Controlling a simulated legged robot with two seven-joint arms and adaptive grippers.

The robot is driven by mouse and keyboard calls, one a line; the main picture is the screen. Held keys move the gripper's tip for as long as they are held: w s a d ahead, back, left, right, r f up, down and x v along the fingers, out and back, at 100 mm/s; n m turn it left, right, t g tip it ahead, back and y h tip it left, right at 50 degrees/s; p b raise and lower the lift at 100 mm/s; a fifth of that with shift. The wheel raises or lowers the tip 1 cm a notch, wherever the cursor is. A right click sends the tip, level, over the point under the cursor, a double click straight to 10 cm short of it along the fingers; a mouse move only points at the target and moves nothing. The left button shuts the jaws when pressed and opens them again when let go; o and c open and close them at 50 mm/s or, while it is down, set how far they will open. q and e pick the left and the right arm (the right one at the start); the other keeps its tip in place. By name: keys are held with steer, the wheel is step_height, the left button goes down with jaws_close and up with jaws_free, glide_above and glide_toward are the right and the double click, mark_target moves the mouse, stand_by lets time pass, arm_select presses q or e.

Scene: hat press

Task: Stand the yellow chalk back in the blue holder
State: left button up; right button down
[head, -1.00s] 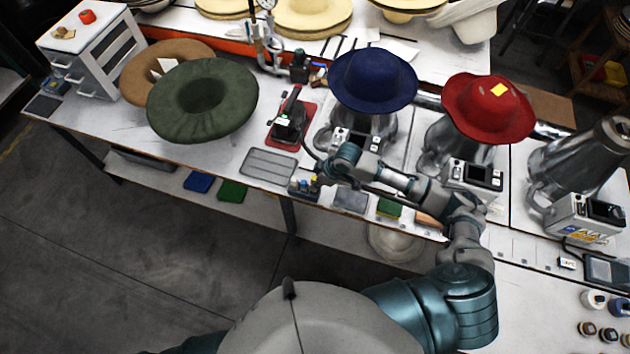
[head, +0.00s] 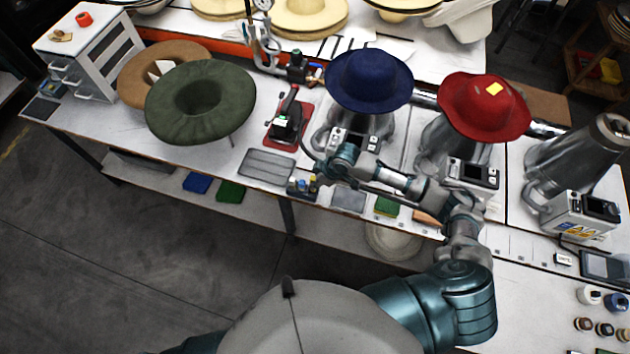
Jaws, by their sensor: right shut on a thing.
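My right gripper (head: 318,179) reaches in from the right, low over the front part of the bench. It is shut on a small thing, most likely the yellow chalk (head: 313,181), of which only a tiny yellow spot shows. The small dark holder (head: 302,190) stands at the bench's front edge, right at the fingertips, with small coloured tops in it. Its blue colour is hard to make out. I cannot tell whether the chalk is in a hole, touching the holder or just above it. My left gripper is not in view.
A grey ribbed tray (head: 266,166) lies left of the holder, and a grey pad (head: 348,199) and a green block (head: 387,206) lie to its right. A red-based device (head: 288,124) stands behind. Hat presses with a blue hat (head: 369,80) and a red hat (head: 484,106) stand behind my arm.

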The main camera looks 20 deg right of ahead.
steer(key=shift+a+f, duration=0.2)
steer(key=shift+f, duration=0.45)
steer(key=shift+a+f+b, duration=0.1)
steer(key=shift+f+b, duration=0.45)
steer(key=shift+f, duration=0.2)
steer(key=c, duration=1)
jaws_free()
steer(key=p+v, duration=0.5)
steer(key=a+p+v, duration=0.1)
steer(key=p+v, duration=0.1)
steer(key=p, duration=0.1)
steer(key=shift+w+r, duration=0.3)
steer(key=shift+r, duration=0.15)
